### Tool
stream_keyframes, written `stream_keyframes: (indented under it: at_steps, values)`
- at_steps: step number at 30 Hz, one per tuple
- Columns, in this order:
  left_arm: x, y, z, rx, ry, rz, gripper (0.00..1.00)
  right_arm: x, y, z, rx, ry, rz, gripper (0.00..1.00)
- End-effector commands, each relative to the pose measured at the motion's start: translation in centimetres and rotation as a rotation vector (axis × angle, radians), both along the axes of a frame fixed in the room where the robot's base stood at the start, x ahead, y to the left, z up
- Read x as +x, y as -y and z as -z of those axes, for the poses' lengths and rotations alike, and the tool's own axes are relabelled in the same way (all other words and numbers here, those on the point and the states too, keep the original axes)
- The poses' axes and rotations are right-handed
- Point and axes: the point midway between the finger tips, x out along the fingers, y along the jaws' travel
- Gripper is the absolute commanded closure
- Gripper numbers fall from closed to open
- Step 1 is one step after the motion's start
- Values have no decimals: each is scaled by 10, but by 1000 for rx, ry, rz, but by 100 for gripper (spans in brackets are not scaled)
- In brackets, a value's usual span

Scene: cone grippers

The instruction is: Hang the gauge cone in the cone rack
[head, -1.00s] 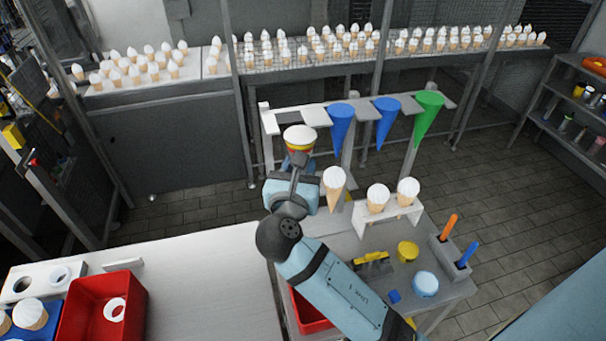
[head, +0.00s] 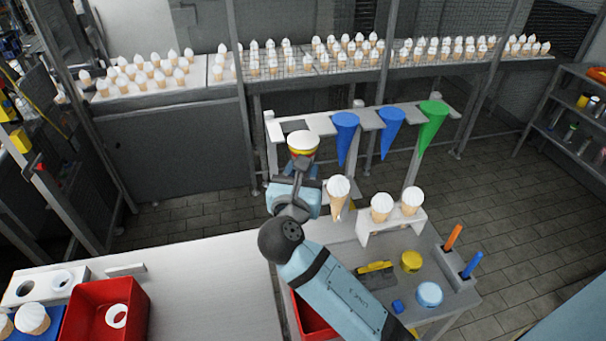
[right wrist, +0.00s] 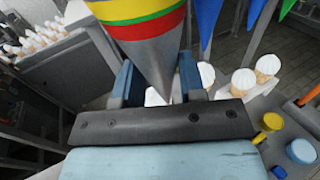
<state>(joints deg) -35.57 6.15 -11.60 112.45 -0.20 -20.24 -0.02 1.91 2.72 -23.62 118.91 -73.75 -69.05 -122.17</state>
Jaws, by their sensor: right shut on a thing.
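The gauge cone (head: 302,144) has a white top and yellow and red bands. In the right wrist view the gauge cone (right wrist: 155,45) also shows a green band and a grey point aimed down. My right gripper (right wrist: 158,80) is shut on its lower part; in the head view this gripper (head: 301,168) is partly hidden by my wrist. The cone rack (head: 364,112) is a pale bar with two blue cones (head: 346,135) (head: 391,130) and a green cone (head: 432,125) hanging in it. The held cone is just in front of the rack's left end, where a dark empty slot shows. My left gripper is out of view.
A white stand (head: 392,226) with ice-cream cones is right of my arm. Another ice-cream cone (head: 338,196) is close beside my gripper. A red bin (head: 100,309) is at lower left. The white counter (head: 200,280) is largely clear.

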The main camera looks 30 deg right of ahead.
Motion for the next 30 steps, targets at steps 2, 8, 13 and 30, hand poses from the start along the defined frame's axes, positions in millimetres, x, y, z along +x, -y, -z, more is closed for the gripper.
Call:
stream_keyframes:
  at_steps: [2,8,13,30]
  values:
    - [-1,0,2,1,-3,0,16,3,1,0,1,1,0,80]
    - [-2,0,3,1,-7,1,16,10,2,0,1,0,-1,80]
    - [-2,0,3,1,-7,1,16,16,4,0,0,0,-1,80]
    - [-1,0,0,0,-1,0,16,28,7,0,0,0,0,80]
